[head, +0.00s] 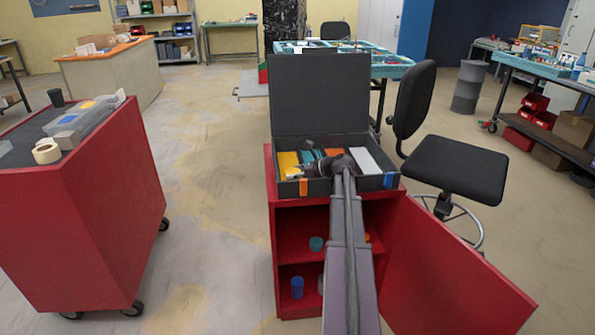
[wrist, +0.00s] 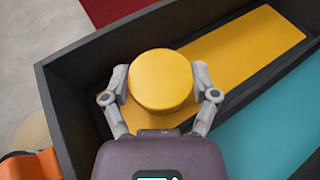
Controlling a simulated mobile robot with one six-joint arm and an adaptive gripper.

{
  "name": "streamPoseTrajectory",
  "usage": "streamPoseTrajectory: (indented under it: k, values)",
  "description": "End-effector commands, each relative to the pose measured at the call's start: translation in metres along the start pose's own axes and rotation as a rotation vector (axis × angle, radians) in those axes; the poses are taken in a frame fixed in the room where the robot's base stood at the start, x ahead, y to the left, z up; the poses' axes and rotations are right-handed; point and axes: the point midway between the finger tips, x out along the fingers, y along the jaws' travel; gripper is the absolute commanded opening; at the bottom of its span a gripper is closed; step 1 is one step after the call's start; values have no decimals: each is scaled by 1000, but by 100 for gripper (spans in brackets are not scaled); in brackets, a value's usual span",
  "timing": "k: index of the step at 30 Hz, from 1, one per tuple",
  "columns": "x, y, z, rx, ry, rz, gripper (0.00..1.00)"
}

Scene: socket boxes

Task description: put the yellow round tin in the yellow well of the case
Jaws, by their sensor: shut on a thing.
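The yellow round tin (wrist: 160,78) shows in the wrist view with its flat top facing the camera. My gripper (wrist: 160,86) is shut on it, one finger at each side. The tin is over the near end of the yellow well (wrist: 238,55), close to the dark case wall; I cannot tell whether it touches the floor. In the head view the dark case (head: 237,0) is not at that edge but stands open on a red cabinet, and its yellow well (head: 287,162) is at the left. My gripper (head: 316,166) is inside the case outline there; the tin is not clearly distinguishable.
A teal well (wrist: 275,125) lies beside the yellow one. Orange and white wells lie further right in the head view. The raised lid (head: 318,95) stands behind. The red cabinet (head: 277,240) has an open door. A black chair (head: 455,168) stands at right.

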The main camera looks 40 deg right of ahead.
Motion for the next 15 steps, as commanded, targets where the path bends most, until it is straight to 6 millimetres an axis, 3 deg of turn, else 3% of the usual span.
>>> streamPoseTrajectory:
  k: [1,8,9,11,15]
  values:
    - [-1,19,-15,-5,21,10,19]
    - [0,21,-14,-6,21,12,19]
    - [0,21,-14,-6,21,12,85]
    - [0,21,-14,-6,21,13,100]
    - [0,21,-14,-6,21,13,100]
